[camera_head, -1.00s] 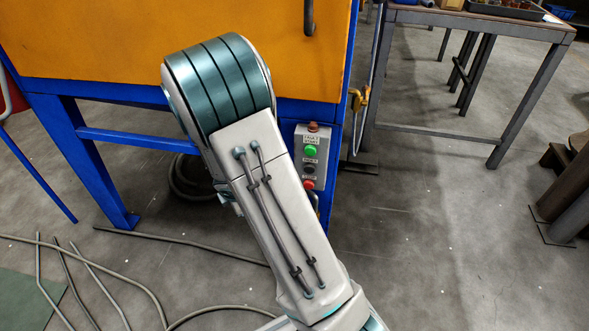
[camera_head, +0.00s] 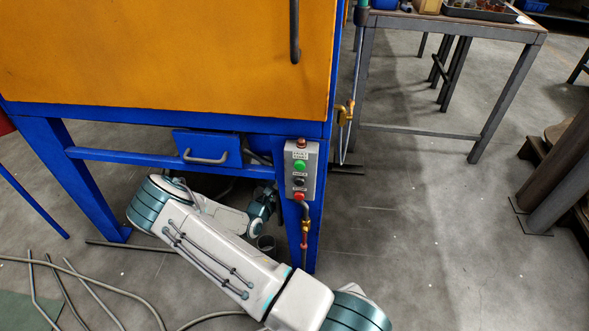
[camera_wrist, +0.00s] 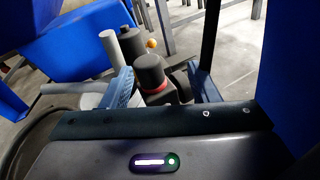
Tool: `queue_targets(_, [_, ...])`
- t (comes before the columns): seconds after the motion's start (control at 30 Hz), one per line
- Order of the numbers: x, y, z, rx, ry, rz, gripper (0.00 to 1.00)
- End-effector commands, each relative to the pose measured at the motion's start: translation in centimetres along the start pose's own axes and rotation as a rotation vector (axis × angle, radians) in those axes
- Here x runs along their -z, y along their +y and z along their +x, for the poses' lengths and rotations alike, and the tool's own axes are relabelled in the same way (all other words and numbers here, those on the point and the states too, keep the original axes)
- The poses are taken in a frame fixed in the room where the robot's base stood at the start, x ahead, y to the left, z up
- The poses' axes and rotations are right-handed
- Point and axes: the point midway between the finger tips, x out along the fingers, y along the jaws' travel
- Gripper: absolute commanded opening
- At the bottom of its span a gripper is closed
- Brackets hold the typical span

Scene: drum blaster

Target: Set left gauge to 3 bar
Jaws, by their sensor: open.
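No gauge face can be made out in either view. In the wrist view, my gripper (camera_wrist: 160,72) is open, with one blue finger on each side of a dark rounded cap (camera_wrist: 149,70) on a body with some red. I cannot tell whether the fingers touch it or what it is. In the head view, my arm folds low in front of the blue frame (camera_head: 75,165), and its wrist end is beside the right blue leg, below the control box (camera_head: 301,170). The fingers are not clear there.
An orange cabinet (camera_head: 170,60) sits on the blue frame. A pipe with a red fitting (camera_head: 304,243) runs down the right leg. A drawer with a handle (camera_head: 207,148) is above my arm. A table (camera_head: 455,22) stands at right. Hoses (camera_head: 80,270) lie on the floor.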

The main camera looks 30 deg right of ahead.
Motion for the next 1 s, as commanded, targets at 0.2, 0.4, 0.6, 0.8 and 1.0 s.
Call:
queue_targets(0.2, [0.9,0.3,-0.3,-0.188,-0.083,-0.134,0.54])
queue_targets(0.4, [1.3,0.7,0.1,-0.248,-0.101,-0.168,0.54])
queue_targets(0.6, [1.3,1.4,2.9,-0.249,-0.102,-0.167,0.54])
queue_targets(0.8, [1.0,2.1,5.6,-0.247,-0.101,-0.167,0.54])
queue_targets(1.0, [0.7,2.5,6.8,-0.247,-0.100,-0.168,0.54])
